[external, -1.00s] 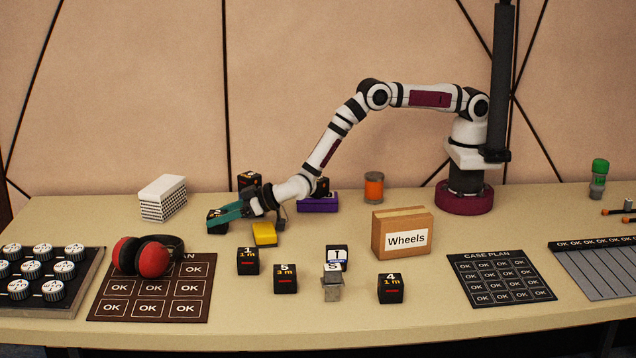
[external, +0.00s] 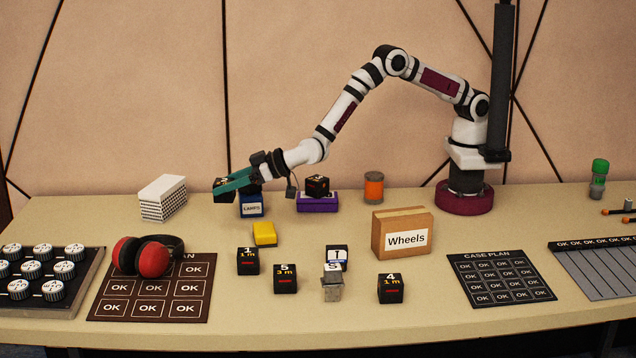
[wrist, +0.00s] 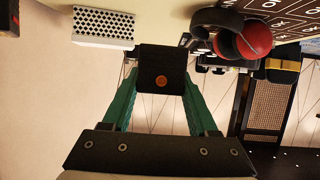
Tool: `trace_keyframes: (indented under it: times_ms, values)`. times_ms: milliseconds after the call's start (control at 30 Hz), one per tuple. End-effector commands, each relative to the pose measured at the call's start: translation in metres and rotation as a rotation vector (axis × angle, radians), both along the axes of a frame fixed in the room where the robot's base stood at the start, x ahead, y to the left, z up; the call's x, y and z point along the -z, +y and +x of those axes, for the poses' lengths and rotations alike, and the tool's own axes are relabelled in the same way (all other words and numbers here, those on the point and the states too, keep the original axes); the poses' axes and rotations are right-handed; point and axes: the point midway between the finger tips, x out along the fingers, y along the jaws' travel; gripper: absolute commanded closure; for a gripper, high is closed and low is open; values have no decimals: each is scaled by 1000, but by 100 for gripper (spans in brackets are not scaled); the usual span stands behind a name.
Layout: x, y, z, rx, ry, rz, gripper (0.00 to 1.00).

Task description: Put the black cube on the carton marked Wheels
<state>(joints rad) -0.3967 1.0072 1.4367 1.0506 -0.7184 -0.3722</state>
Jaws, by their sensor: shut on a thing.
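My gripper (external: 228,182) has green fingers shut on a black cube (external: 221,194) and holds it up at the left, beside the blue carton marked Lamps (external: 252,211). In the wrist view the black cube (wrist: 162,69), with an orange round mark on it, sits between the green fingers (wrist: 160,90). The brown carton marked Wheels (external: 417,232) stands right of centre, well to the right of my gripper. Its top looks bare.
Other black cubes stand in front: one marked 1 (external: 248,261), one marked 5 (external: 285,279), one marked 4 (external: 390,288). Another (external: 317,186) is on a purple box (external: 317,204). A yellow block (external: 264,234), headphones (external: 150,255) and an orange jar (external: 373,187) stand nearby.

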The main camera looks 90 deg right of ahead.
Motion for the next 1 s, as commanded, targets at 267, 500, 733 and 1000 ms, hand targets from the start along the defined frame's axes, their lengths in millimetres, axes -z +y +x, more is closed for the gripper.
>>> trace_keyframes:
  times_ms: [267, 500, 733, 1000]
  values:
    - [-7, 105, -113, -37, 0, -4, 98]
    - [-21, 148, -271, -62, -1, -5, 99]
    - [-41, 120, -383, -90, -2, -2, 98]
    - [-29, 97, -414, -102, 0, -10, 98]
